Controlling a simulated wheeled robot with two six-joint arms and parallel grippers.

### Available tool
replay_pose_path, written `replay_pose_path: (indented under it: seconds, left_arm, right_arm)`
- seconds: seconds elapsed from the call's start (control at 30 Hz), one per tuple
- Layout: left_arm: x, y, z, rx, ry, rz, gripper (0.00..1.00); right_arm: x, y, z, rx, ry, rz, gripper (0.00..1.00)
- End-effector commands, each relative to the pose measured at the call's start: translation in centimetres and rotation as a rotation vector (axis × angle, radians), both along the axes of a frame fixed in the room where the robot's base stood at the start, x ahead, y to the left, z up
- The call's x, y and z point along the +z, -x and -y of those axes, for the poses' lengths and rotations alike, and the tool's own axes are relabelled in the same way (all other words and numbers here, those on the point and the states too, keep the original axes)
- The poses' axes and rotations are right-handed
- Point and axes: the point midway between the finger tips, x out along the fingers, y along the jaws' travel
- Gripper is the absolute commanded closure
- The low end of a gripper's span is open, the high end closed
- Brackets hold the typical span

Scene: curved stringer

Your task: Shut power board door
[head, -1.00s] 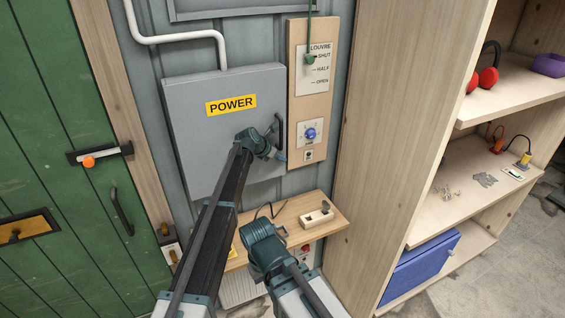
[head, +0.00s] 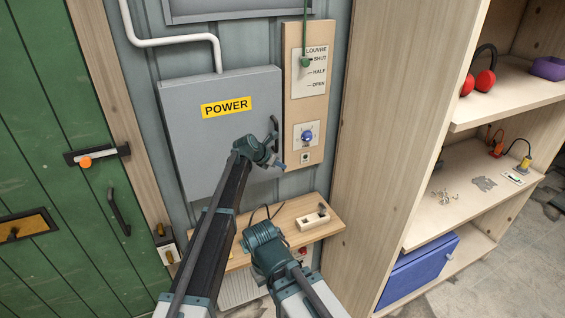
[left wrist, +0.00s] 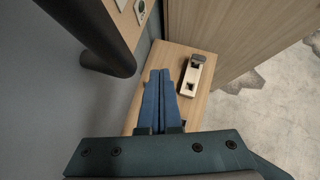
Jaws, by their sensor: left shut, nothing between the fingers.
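The grey power board door (head: 200,140), with a yellow POWER label, hangs on the wall in the head view. It looks close to flat against its box, but I cannot tell whether it is fully shut. Its dark handle (head: 275,128) is at the right edge and looms at upper left in the left wrist view (left wrist: 105,45). My left gripper (head: 281,165) is at the door's lower right edge, just below the handle. Its blue fingers (left wrist: 158,100) are together and empty. I cannot tell whether it touches the door. My right arm shows at bottom centre; its fingers are hidden.
A louvre panel (head: 297,120) with a blue knob (head: 307,136) is right of the door. A wooden shelf (head: 290,222) with a small block device (head: 314,220) is below. A tall wooden cabinet (head: 385,120) stands right, a green door (head: 60,180) left.

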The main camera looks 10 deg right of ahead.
Motion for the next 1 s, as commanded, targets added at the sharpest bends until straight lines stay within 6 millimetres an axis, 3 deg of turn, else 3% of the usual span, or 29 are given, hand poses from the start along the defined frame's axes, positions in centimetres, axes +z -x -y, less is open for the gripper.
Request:
replay_pose_path:
  seconds: [0.53,0.9,1.0]
  left_arm:
    - [6.6,6.4,1.3,-0.002,0.0,-0.001,1.0]
    - [7.0,7.2,1.5,-0.001,0.0,-0.001,1.0]
    - [6.8,7.9,0.7,-0.029,-0.029,0.016,1.0]
  right_arm:
    - [6.6,0.0,0.0,-0.012,-0.003,0.0,1.0]
    - [7.1,0.0,0.0,-0.013,-0.002,-0.001,1.0]
    - [7.1,0.0,0.0,-0.013,-0.003,0.0,1.0]
